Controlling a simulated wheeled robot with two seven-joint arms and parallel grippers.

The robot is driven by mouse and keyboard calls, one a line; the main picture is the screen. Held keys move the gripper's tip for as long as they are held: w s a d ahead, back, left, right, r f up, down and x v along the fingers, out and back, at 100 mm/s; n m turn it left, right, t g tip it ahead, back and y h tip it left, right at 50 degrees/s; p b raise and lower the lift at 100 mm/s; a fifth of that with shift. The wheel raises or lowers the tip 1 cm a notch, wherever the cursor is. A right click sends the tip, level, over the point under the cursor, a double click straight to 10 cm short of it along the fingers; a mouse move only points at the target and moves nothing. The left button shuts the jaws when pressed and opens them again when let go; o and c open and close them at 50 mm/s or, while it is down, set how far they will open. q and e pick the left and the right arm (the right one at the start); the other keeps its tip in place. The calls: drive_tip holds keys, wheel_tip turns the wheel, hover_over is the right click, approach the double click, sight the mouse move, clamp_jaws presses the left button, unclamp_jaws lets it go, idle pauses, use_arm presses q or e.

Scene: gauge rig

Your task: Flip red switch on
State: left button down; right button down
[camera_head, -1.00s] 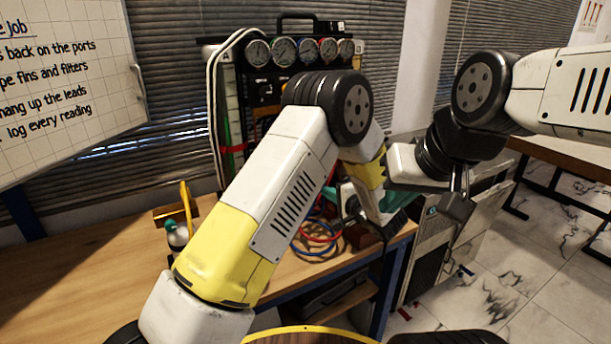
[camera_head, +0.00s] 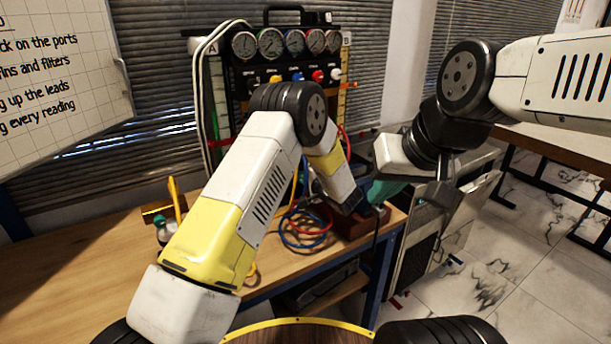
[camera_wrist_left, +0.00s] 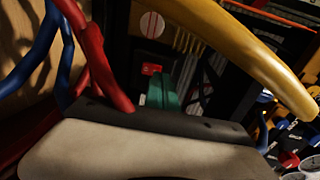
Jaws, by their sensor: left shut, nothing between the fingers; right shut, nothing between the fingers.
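In the left wrist view a small red rectangular part with a pale mark, which looks like the red switch (camera_wrist_left: 151,69), sits on a dark panel. I cannot tell its position. My left gripper's pale body with a dark edge (camera_wrist_left: 150,140) fills the bottom of that view, apart from the switch; its fingertips are hidden. In the head view my left arm reaches over the bench toward its right end, and the switch cannot be made out. My right gripper (camera_head: 441,192) is shut and empty, pointing down right of the bench.
A gauge rig (camera_head: 290,45) with several dials and coloured knobs stands at the back. Blue and red hoses (camera_head: 303,240) lie coiled on the wooden bench (camera_head: 70,270). In the left wrist view red and blue hoses (camera_wrist_left: 95,55) and a yellow hose (camera_wrist_left: 235,45) cross close to the camera.

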use_arm(q)
drive_tip(key=x, duration=0.2)
drive_tip(key=shift+w+a+f, duration=0.1)
drive_tip(key=shift+w, duration=0.2)
